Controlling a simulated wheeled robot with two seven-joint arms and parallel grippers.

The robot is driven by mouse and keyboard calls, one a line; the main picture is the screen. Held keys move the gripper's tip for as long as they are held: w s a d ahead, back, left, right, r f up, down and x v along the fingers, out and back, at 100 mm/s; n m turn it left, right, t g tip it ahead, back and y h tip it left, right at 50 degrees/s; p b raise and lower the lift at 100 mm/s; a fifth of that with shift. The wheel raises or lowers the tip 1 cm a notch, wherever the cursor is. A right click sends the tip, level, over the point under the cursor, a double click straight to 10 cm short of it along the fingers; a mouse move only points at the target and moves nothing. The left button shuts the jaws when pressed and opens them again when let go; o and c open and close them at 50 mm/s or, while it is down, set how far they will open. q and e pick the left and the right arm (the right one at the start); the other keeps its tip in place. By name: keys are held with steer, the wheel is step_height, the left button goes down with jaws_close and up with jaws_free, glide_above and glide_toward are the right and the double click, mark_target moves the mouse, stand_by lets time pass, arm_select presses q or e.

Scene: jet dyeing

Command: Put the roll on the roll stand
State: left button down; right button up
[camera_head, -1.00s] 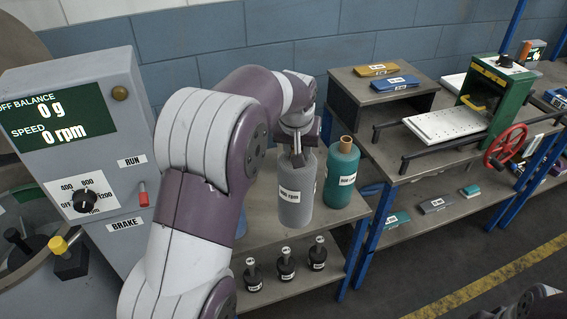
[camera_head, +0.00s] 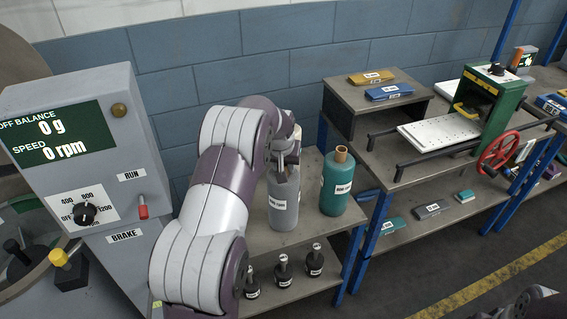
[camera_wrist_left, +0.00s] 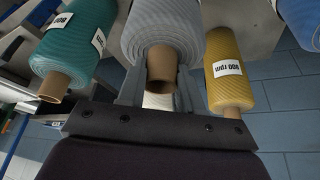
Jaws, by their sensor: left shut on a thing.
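The grey fabric roll (camera_head: 284,205) with a white label stands upright above the wooden-topped shelf beside the machine. I cannot tell if its base touches the shelf. My left gripper (camera_head: 284,168) is at its top end. In the left wrist view the fingers (camera_wrist_left: 158,88) are shut on the brown core of the grey roll (camera_wrist_left: 160,35). A teal roll (camera_head: 341,186) stands to its right. The left wrist view also shows a yellow roll (camera_wrist_left: 224,70) and part of a blue roll (camera_wrist_left: 303,18). I cannot tell which thing is the roll stand.
A grey control panel (camera_head: 75,150) stands at the left. Several dark, knobbed weights (camera_head: 284,270) sit on the lower shelf. A workbench (camera_head: 372,190) with a green machine (camera_head: 497,100) and a red handwheel (camera_head: 497,152) is at the right. Open floor lies at lower right.

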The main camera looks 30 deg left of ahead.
arm_select(q)
steer(key=c, duration=0.7)
jaws_free()
steer(key=shift+s+f, duration=0.1)
steer(key=shift+c, duration=0.2)
steer(key=shift+r, duration=0.45)
steer(key=b+v, duration=0.1)
steer(key=v, duration=1)
steer(key=s+d+f+m+g, duration=0.1)
steer(key=s+d+f, duration=0.2)
steer(key=s+d, duration=0.2)
steer(key=s+d+f+m+g+h, duration=0.1)
steer(key=s+d+f, duration=0.2)
steer(key=s, duration=0.7)
steer(key=s+d+f+m+g, duration=0.1)
steer(key=s+d+f+m, duration=0.1)
steer(key=s+d, duration=0.5)
steer(key=shift+s+f+h, duration=0.3)
steer(key=shift+s+f, duration=0.4)
steer(key=shift+f, duration=0.15)
steer(key=shift+r, duration=0.1)
